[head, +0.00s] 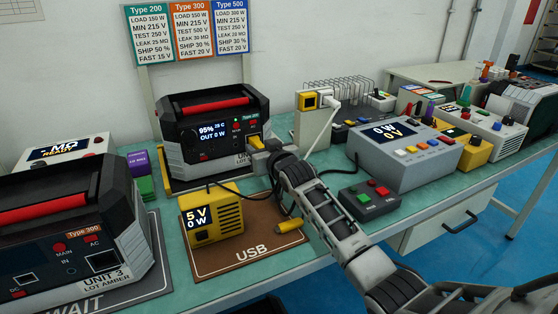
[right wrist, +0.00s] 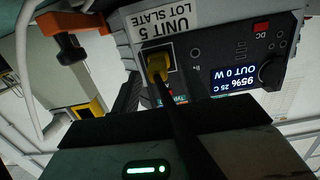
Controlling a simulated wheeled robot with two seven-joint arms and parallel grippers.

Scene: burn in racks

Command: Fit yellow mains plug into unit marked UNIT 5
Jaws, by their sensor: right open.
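The unit marked UNIT 5 (head: 215,128) stands on the bench with its screen lit, showing 95% and OUT 0 W. Its UNIT 5 label (right wrist: 165,30) appears upside down in the right wrist view. A yellow plug (right wrist: 157,64) sits at the framed socket beside that label, with a dark cable leading from it; full seating cannot be told. The yellow plug also shows at the unit's right front in the head view (head: 256,142). My right gripper (head: 276,150) is open close to the plug; its fingertips are partly hidden. My left gripper is out of view.
A yellow 5 V box (head: 228,222) and a loose yellow connector (head: 290,226) rest on the brown USB mat (head: 237,258). UNIT 3 (head: 60,245) stands at front left. A grey meter (head: 405,160) and a black button box (head: 370,202) lie right of my arm.

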